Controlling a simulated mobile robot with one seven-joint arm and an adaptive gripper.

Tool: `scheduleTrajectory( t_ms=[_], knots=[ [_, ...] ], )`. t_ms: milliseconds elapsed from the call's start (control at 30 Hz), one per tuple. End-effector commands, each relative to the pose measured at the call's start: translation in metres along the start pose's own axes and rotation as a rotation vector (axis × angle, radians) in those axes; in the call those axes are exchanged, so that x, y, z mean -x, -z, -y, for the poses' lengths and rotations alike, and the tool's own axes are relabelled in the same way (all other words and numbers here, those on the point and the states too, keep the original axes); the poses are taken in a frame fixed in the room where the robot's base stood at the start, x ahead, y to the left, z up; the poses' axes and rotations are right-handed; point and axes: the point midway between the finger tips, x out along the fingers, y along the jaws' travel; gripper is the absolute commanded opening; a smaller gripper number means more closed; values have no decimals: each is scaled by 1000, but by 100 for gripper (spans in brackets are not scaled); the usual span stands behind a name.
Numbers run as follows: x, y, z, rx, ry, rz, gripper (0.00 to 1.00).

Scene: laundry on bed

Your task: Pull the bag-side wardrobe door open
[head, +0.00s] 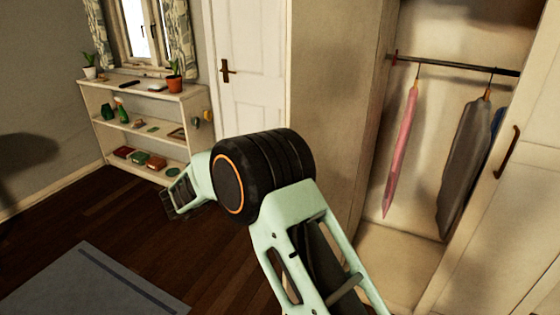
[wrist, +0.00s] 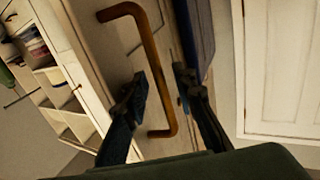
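In the wrist view, a brown bar handle (wrist: 153,50) stands on a cream door panel (wrist: 108,50). My gripper (wrist: 160,82) is open, with one dark finger on each side of the handle's long bar. I see gaps between the bar and both fingers; whether the bar lies fully between the fingertips is hard to tell. In the head view, my arm fills the middle and the gripper's fingers do not show. The wardrobe (head: 405,245) is open in the middle there, and a panel with a brown handle (head: 507,152) stands at the right. No bag shows.
Pink (head: 402,150) and grey garments (head: 465,155) hang from a rail (head: 455,67) inside the wardrobe. A white room door (head: 250,95) and a low shelf (head: 150,150) with plants stand behind. Dark floor is clear around a grey rug (head: 85,285).

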Motion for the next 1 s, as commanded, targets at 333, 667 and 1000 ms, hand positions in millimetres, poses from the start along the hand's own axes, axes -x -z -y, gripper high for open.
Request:
scheduleTrajectory(
  t_ms=[333,667,1000],
  knots=[
    [67,0,1,0,5,2,25],
    [113,-1,0,0,3,1,25],
    [118,0,0,0,2,1,25]
  ],
)
